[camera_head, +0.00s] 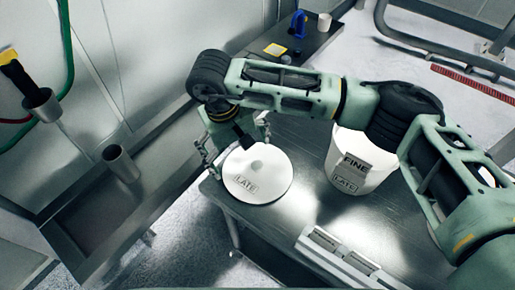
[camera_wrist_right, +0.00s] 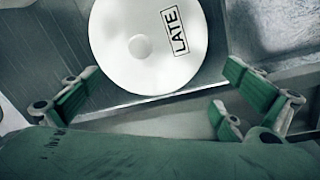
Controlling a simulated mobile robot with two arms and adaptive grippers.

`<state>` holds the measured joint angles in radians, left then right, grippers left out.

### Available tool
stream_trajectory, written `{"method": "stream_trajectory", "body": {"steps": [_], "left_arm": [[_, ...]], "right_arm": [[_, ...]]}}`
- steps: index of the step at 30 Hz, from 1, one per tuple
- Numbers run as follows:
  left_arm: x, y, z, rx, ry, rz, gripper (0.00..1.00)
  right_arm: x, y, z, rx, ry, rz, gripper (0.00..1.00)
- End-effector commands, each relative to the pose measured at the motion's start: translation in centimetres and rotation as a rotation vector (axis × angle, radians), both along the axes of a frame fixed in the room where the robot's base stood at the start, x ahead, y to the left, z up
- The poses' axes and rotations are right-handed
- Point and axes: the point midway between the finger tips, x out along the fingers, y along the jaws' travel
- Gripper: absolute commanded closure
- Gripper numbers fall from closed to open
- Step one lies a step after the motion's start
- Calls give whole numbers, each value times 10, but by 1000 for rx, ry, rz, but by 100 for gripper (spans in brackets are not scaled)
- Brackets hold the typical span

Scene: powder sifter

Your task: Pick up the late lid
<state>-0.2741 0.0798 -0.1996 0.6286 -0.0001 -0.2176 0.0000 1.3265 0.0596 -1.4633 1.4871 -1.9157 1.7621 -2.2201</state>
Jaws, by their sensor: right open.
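The late lid (camera_head: 257,174) is a round white disc with a small round knob and a "LATE" label. It lies on the metal table (camera_head: 300,150) near its left corner. In the right wrist view the lid (camera_wrist_right: 150,62) fills the upper middle, with its knob and label showing. My right gripper (camera_head: 238,152) is above the far left edge of the lid, apart from the knob. Its green fingers (camera_wrist_right: 155,105) are spread wide and hold nothing. My left gripper does not show in either view.
A white bucket (camera_head: 352,165) labelled "FINE" and "LATE" stands right of the lid, partly behind my right arm. A metal rack (camera_head: 340,258) lies at the table's front edge. A metal cup (camera_head: 121,163) stands on the left. A dark bench (camera_head: 312,42) is at the back.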

Motion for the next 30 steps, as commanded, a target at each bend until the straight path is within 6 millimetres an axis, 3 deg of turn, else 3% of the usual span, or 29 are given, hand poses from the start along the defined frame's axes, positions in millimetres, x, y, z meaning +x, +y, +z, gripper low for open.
{"method": "stream_trajectory", "body": {"steps": [4,10,14,18,24,27,30], "left_arm": [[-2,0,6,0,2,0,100],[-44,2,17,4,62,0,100],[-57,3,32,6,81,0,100],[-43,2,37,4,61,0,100],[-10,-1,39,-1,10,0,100],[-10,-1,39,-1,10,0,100],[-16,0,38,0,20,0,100]], "right_arm": [[-1,-2,-12,-1,5,0,0],[-2,-6,-32,0,7,0,0],[-4,-12,-49,-1,8,-1,0],[-2,-13,-69,0,6,-1,0],[0,-14,-76,1,2,1,0],[0,-14,-76,1,2,1,0],[0,-14,-76,1,2,1,8]]}}
